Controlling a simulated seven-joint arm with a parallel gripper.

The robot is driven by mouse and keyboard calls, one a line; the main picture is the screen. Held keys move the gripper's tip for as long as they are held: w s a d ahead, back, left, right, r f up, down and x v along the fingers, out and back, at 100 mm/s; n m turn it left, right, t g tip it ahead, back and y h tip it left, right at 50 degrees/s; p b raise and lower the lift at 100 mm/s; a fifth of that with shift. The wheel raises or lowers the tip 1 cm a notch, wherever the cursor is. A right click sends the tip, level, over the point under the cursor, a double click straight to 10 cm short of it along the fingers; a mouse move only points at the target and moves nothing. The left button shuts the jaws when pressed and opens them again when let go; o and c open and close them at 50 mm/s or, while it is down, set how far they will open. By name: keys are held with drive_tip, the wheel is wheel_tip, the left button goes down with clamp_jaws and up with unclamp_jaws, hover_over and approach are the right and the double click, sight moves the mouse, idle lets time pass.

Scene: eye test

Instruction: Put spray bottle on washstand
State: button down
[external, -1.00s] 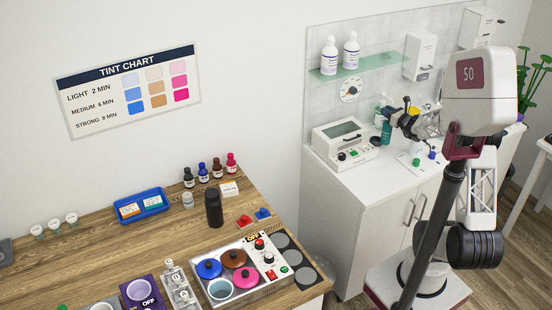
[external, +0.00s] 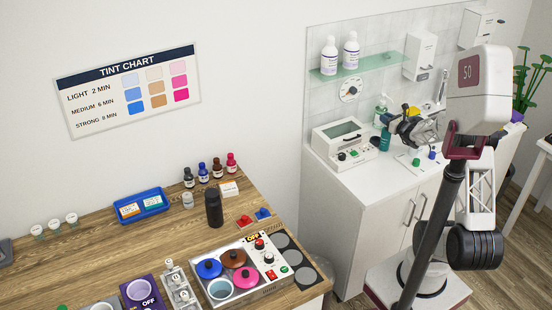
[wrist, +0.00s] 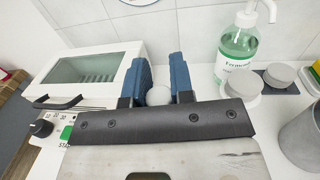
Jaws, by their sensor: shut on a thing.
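The teal spray bottle (external: 385,139) is at the left side of the white washstand (external: 382,192), just right of the white box with a glass lid. My gripper (external: 391,122) is shut on its upper part. In the wrist view, my gripper's blue fingers (wrist: 160,78) flank a pale grey rounded top (wrist: 158,96), which looks like the bottle's head. The rest of the bottle is hidden there. The bottle looks about upright, low over or on the washstand top; I cannot tell whether its base touches.
The glass-lidded box (external: 343,142) stands close left. A green pump bottle (wrist: 238,45) stands behind to the right, with grey round pieces (wrist: 243,84) and a metal cup (wrist: 302,137) at right. A glass shelf (external: 357,68) with two white bottles hangs above.

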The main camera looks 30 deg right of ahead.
drive_tip(key=c, duration=1)
unclamp_jaws()
drive_tip(key=shift+f, duration=0.15)
drive_tip(key=shift+s+d+r, duration=0.1)
drive_tip(key=shift+s+r, duration=0.1)
drive_tip(key=shift+s, duration=0.3)
drive_tip(key=s+r, duration=0.4)
drive_tip(key=r, duration=0.3)
drive_tip(key=shift+d, duration=0.2)
